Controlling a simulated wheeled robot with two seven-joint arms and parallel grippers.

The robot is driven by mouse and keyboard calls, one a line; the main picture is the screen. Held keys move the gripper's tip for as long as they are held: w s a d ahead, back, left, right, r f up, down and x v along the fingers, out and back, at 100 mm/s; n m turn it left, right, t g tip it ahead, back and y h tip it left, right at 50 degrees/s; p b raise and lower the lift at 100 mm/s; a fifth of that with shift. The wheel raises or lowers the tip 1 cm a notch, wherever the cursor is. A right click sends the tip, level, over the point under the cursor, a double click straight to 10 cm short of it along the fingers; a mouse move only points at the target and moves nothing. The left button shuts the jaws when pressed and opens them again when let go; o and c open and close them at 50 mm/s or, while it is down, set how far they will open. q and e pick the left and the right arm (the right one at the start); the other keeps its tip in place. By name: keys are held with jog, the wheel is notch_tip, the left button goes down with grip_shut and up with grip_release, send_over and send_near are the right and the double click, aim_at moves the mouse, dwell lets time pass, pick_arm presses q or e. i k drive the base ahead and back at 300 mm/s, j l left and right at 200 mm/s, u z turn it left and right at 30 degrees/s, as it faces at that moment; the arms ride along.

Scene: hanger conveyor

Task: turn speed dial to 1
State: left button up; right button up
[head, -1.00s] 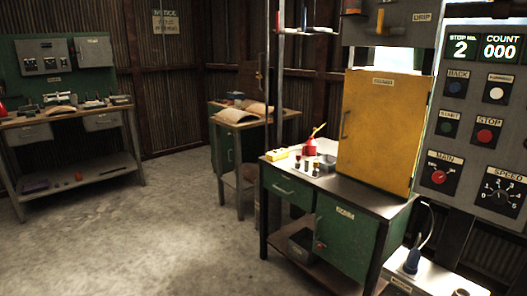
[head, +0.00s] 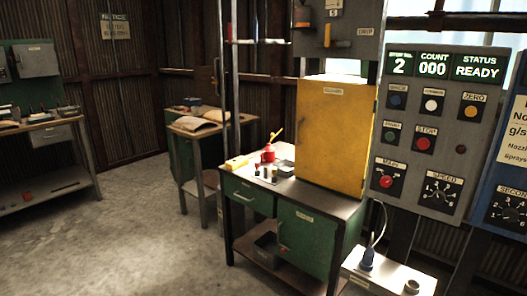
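The speed dial (head: 440,192) is a black knob on a dark square plate with white numbers around it, under a label reading SPEED. It sits at the lower right of the grey control panel (head: 457,142). The knob's exact setting is too small to read surely. The panel's displays (head: 447,66) read stop 2, count 000 and status READY. Neither of my grippers shows in the head view.
A red main switch (head: 387,181) is left of the dial, with several push buttons above. A blue panel (head: 505,190) with another dial stands at the right. A yellow cabinet door (head: 333,135) and a green workbench (head: 305,238) stand left. A white-topped box (head: 395,275) is below the panel. Floor at left is open.

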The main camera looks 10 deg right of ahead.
aim_at(439, 197)
jog(key=z, duration=1.4)
